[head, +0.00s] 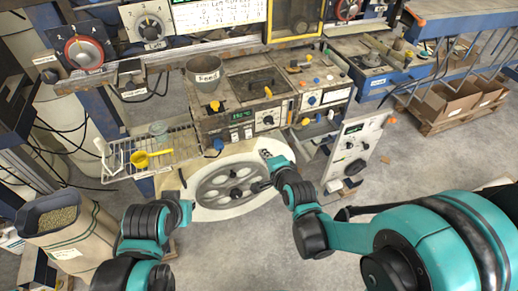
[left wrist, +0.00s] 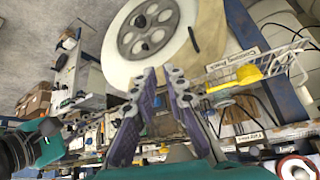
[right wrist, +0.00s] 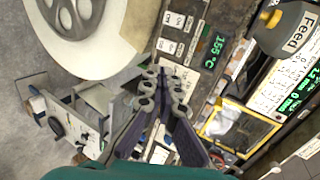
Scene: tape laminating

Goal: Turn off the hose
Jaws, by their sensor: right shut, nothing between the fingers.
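I cannot make out a hose for certain in any view. Candidate controls are a red-ringed dial (head: 84,52), a white-plated black dial (head: 150,28) and small knobs on the temperature panel (head: 245,122). My right gripper (head: 261,170) is above the right part of the large white reel (head: 228,212), shut and empty. In the right wrist view its fingertips (right wrist: 165,77) are close together, with the reel (right wrist: 120,58) and panel beyond.
A grey feed cup (head: 207,75) stands on the machine. A pellet-filled bag (head: 75,240) is at lower left. Cardboard boxes (head: 450,103) lie at the right.

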